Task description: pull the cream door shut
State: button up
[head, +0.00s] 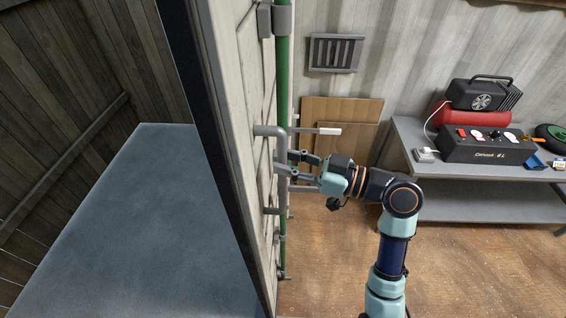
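The cream door (238,110) stands in the middle of the head view, seen steeply from the side, with a dark strip (200,100) along its left edge. A green upright rod (283,70) runs down its right face. A grey bent handle (281,145) sits on that face at mid-height. My gripper (288,165) comes from the right with its fingers spread, one above the other, and a gap shows between them. The fingertips are close to the handle and overlap it in the picture. I cannot tell whether they touch it.
A grey bench (480,180) at right holds a black box (485,147), a red tank (472,112) and small items. Wooden boards (345,115) lean against the back wall. Left of the door is bare grey ground (130,230) beside a plank wall (60,90).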

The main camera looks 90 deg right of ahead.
jog(key=shift+o, duration=1.3)
jog(key=shift+s+d, duration=0.15)
jog(key=shift+s, duration=0.15)
jog(key=shift+w, duration=0.1)
jog(key=v, duration=1.2)
